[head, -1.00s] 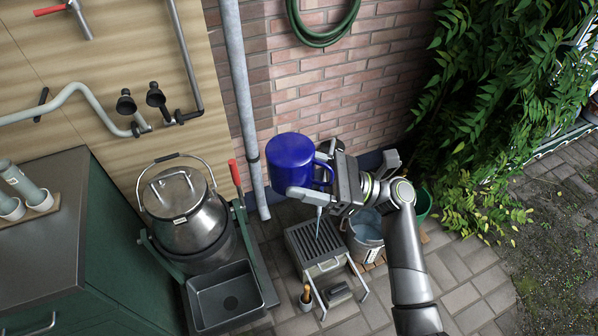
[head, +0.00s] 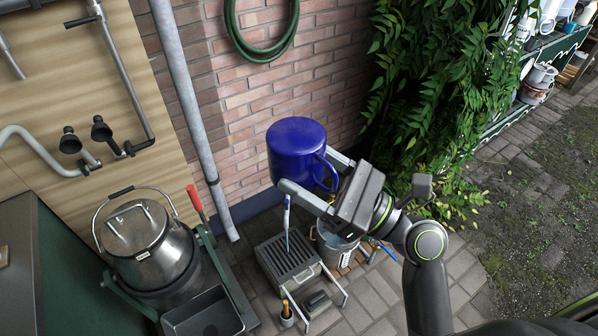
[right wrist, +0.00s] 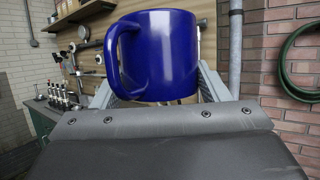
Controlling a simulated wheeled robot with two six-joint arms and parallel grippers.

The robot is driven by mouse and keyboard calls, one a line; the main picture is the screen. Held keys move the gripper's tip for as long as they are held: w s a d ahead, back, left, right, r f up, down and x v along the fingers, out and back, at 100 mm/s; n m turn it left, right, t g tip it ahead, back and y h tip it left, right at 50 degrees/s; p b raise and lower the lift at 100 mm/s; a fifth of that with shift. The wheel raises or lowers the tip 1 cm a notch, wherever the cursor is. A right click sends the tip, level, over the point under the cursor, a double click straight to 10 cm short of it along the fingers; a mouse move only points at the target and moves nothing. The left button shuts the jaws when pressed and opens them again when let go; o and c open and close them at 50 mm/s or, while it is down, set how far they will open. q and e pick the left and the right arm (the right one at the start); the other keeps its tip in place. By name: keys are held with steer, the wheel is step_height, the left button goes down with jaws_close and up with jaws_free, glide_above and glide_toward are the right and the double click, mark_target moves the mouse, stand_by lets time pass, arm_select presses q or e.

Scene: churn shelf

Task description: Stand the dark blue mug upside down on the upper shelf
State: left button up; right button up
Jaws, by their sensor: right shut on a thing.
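The dark blue mug (head: 290,150) is held in the air in front of the brick wall. A closed, smooth blue face is on top, so it looks upside down, and its handle points toward my right gripper. My right gripper (head: 312,178) is shut on the mug, with a finger on each side. In the right wrist view the mug (right wrist: 165,55) sits between the fingers with its handle at left. A green shelf unit (head: 548,52) stands at the top right, partly cut off, with the mug well away from it. My left gripper is not in view.
Bottles and pots crowd the visible shelf boards. Leafy branches (head: 430,90) hang between the mug and the shelf unit. A metal churn (head: 150,245), a slatted stand (head: 288,258) and a bucket (head: 335,245) stand below. Paving at right is clear.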

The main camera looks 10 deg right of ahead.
steer(key=w+a+f+n+g+y, duration=0.1)
steer(key=f+n+g, duration=0.4)
steer(key=g, duration=0.6)
steer(key=w+a+f+n+g+y, duration=0.1)
steer(key=w+a+f+n+g, duration=0.3)
steer(key=n+g, duration=0.3)
steer(key=shift+f+g+y, duration=0.4)
steer(key=shift+f+g, duration=0.05)
steer(key=shift+g, duration=2.05)
steer(key=s+d+f+m+t+h, duration=0.1)
steer(key=d+m+t+h, duration=0.4)
steer(key=t, duration=0.9)
steer(key=s+d+f+m+t+h, duration=0.1)
steer(key=d+m+t+h, duration=0.3)
steer(key=d+m+t, duration=0.5)
steer(key=s+m+t, duration=0.1)
steer(key=m+t, duration=0.1)
steer(key=t, duration=0.4)
steer(key=shift+d+m+h, duration=0.35)
steer(key=shift+m+h, duration=0.05)
